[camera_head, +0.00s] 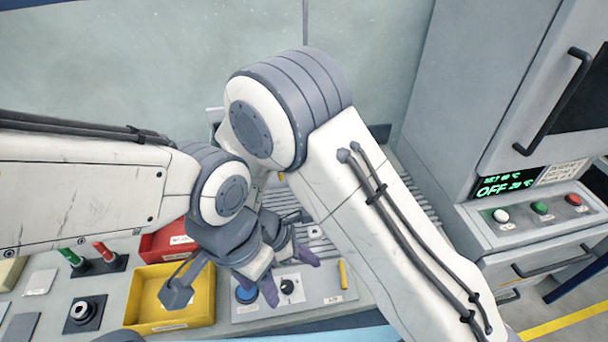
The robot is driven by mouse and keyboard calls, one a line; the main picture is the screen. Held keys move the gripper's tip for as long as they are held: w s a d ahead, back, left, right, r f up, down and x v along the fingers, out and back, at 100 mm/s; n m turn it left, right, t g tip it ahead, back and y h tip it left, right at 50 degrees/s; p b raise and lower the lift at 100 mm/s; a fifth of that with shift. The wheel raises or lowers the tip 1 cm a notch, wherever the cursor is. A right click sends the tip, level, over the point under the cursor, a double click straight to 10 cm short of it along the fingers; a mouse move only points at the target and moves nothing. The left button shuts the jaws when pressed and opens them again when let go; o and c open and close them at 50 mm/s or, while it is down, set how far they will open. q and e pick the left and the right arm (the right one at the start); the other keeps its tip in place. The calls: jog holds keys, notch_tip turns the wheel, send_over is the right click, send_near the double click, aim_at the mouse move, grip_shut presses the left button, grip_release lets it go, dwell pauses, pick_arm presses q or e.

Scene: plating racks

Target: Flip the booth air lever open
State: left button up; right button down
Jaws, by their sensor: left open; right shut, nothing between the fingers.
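A small panel (318,304) on the bench front carries a blue button (246,296), a black knob (288,286) and a short yellow lever (343,274) at its right end. The lever appears to stand upright in the picture; its label is too small to read. My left gripper (287,274) is open and empty, with its purple-grey fingers apart above the panel. The fingers are left of the yellow lever and apart from it.
A yellow bin (140,314) holding a grey hooked part (177,294) and a red bin (160,243) stand left of the panel. Green and red handles (103,250) are farther left. A grey oven-like cabinet (490,100) with a display and buttons stands at right.

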jog(key=s+r+m+y+b, duration=0.7)
jog(key=s+r+m+b, duration=0.1)
jog(key=s, duration=0.5)
jog(key=m+b, duration=0.1)
jog(key=m, duration=0.1)
jog(key=shift+m, duration=0.3)
jog(key=c, duration=1.4)
grip_release()
jog(key=shift+s+r+y, duration=0.15)
jog(key=shift+s+y, duration=0.15)
jog(key=shift+y, duration=0.1)
jog(key=o, duration=0.5)
jog(key=shift+s+m, duration=0.1)
jog(key=shift+m, duration=0.2)
jog(key=shift+o, duration=0.3)
jog(key=shift+r, duration=0.1)
